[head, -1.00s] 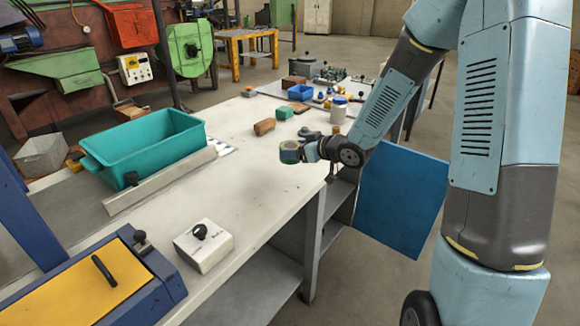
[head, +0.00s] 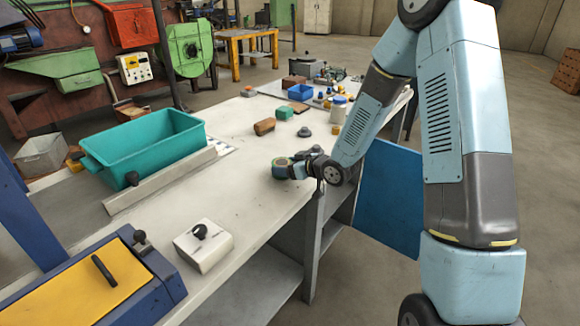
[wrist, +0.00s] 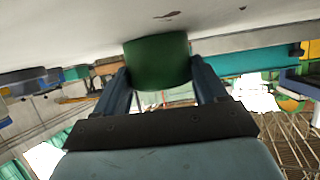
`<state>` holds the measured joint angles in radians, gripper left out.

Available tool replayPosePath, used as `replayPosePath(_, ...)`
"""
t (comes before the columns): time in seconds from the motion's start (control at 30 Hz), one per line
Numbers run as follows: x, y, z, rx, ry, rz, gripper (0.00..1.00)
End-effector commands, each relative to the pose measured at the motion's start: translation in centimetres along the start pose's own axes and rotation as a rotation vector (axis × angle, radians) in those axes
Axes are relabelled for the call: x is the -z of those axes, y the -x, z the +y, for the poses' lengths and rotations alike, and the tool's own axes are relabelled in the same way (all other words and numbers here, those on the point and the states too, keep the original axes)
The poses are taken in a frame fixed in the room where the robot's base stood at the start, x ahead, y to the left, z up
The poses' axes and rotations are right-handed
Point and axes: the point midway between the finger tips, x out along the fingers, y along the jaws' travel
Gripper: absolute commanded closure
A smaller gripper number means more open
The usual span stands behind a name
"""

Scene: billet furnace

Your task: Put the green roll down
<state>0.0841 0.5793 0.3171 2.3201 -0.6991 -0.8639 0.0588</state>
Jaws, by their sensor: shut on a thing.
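The green roll (head: 280,168) is at the end of my arm, over the right part of the white bench top (head: 262,205). My gripper (head: 288,170) is shut on it. In the wrist view the green roll (wrist: 158,62) sits between the two blue-grey fingers of my gripper (wrist: 160,78). That view is upside down, with the pale bench surface along the top. The roll is at or very close to the bench surface; I cannot tell whether it touches.
A teal bin (head: 150,150) stands on the bench to the left. A white switch box (head: 203,246) is nearer the front. A brown block (head: 264,126), a green block (head: 284,113) and a grey knob-like part (head: 304,132) lie farther back. The bench around the roll is clear.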

Motion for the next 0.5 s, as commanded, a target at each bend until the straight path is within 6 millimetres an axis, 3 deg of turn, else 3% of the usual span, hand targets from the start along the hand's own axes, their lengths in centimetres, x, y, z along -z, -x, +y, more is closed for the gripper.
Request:
replayPosePath(0.27,-0.14,-0.04,0.05,0.0,0.0,0.0,0.62)
replayPosePath(0.3,-0.11,-0.02,0.05,-0.001,0.0,0.0,0.25)
replayPosePath(0.5,-0.1,0.0,0.08,-0.001,0.0,0.0,0.05)
